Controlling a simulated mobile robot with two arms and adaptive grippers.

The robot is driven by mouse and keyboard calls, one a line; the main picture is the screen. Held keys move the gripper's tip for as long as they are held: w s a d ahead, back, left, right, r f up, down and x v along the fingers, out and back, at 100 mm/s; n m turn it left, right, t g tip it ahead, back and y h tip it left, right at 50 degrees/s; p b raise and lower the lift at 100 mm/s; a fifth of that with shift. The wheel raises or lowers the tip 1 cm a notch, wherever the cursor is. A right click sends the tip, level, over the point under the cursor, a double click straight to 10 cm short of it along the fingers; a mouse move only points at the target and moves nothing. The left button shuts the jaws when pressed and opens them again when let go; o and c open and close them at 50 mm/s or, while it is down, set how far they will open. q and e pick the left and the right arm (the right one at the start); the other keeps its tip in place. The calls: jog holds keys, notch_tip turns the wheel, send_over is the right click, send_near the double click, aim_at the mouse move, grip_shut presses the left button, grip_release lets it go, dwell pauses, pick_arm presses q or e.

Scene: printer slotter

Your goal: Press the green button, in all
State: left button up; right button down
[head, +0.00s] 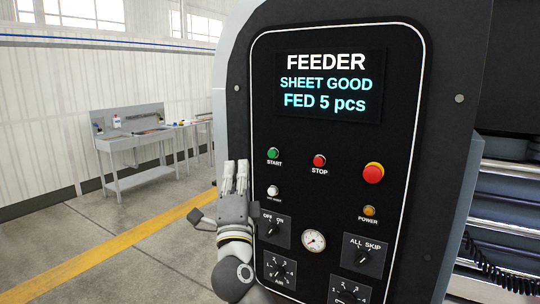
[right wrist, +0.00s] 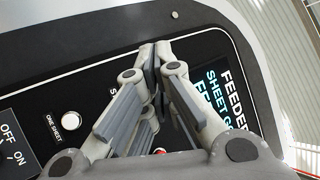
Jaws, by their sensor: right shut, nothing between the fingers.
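The green START button (head: 273,153) is on the black feeder panel (head: 330,130), at the upper left of the control rows. My right gripper (head: 236,168) shows in the head view left of and slightly below the green button, fingers pointing up and apart from it in the picture. In the right wrist view its fingers (right wrist: 155,58) are closed together, with nothing between them. They cover the place of the green button there; only the first letter of its label shows. I cannot tell the gap to the panel. My left gripper is in no view.
A screen (head: 327,85) reads "SHEET GOOD, FED 5 pcs". Close by are the red STOP button (head: 319,160), a larger red button (head: 373,173), a white button (head: 273,191), which also shows in the right wrist view (right wrist: 71,120), and the OFF/ON switch (head: 272,229).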

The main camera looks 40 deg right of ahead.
aim_at(272, 154)
jog(key=w+d+b, duration=0.2)
jog(key=w+d, duration=0.1)
jog(key=d, duration=0.5)
jog(key=shift+w, duration=0.15)
dwell(1.3)
jog(key=shift+w+d+p, duration=0.15)
jog(key=shift+d+p, duration=0.25)
